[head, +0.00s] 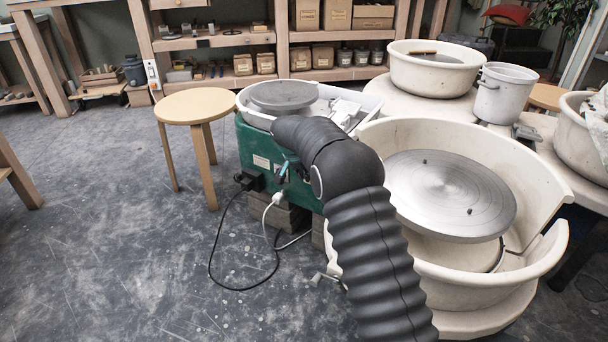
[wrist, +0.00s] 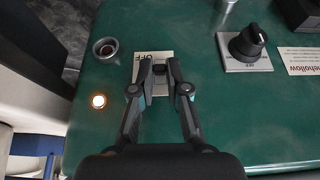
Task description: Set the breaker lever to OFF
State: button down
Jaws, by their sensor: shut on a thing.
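The breaker lever (wrist: 159,69) is a small dark piece on a pale plate (wrist: 140,68) on the green panel (wrist: 90,140), in the wrist view. The word OFF stands at the plate's upper left; the rest of its lettering is hidden by my fingers. My gripper (wrist: 160,68) is over the plate with its two fingertips closed on the lever from both sides. Which way the lever is set is hard to tell. In the head view the green wheel housing (head: 250,150) shows behind my arm, which hides much of it.
Cables (head: 212,262) hang to the floor. A wooden stool (head: 197,106) stands left of the housing.

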jog(key=shift+s+a+f+t+h, duration=0.15)
jog(key=shift+f+t+h, duration=0.45)
jog(key=shift+t, duration=0.7)
jog(key=shift+s+f+t+h, duration=0.2)
jog(key=shift+f+t+h, duration=0.15)
jog(key=shift+t+h, duration=0.7)
jog(key=shift+s+a+f+t+h, duration=0.15)
jog(key=shift+f+t+h, duration=0.3)
jog(key=shift+t, duration=1.1)
jog(key=c, duration=1.2)
grip_release()
jog(key=shift+o, duration=0.2)
jog(key=v, duration=1.2)
jog(key=shift+f, duration=0.3)
jog(key=shift+s, duration=0.1)
